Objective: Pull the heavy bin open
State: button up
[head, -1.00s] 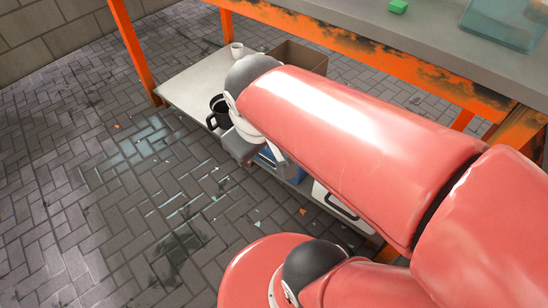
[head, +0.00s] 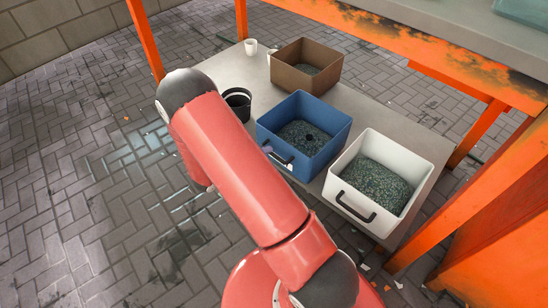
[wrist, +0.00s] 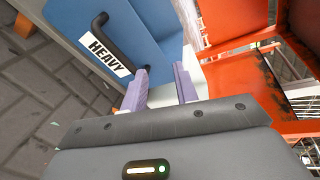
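The heavy bin is the blue bin (head: 318,112), in the middle of the lower shelf in the head view. It is open-topped and holds grey-green granules with a small dark hollow in them. In the wrist view its blue front (wrist: 68,15) bears a white "HEAVY" label (wrist: 110,54) and a black bar handle (wrist: 112,42). My gripper (wrist: 162,76) has its two purple fingers apart with nothing held between them. The handle's lower end is close beside the left finger; whether they touch is unclear.
A white bin (head: 352,205) with granules stands right of the blue one, a brown bin (head: 292,68) behind. A black pot (head: 238,100) and white cup (head: 250,46) are at left. Orange frame legs (head: 450,200) flank the shelf. The floor at left is clear.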

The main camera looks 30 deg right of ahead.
aim_at(274, 154)
notch_tip(274, 154, down, 6)
jog(key=n+t, duration=0.2)
jog(key=n, duration=0.3)
jog(key=x, duration=0.3)
jog(key=w+x, duration=0.1)
jog(key=x, duration=0.3)
jog(key=shift+w+a+f+b, duration=0.1)
jog(key=shift+f+b, duration=0.1)
jog(key=shift+b, duration=0.15)
grip_shut()
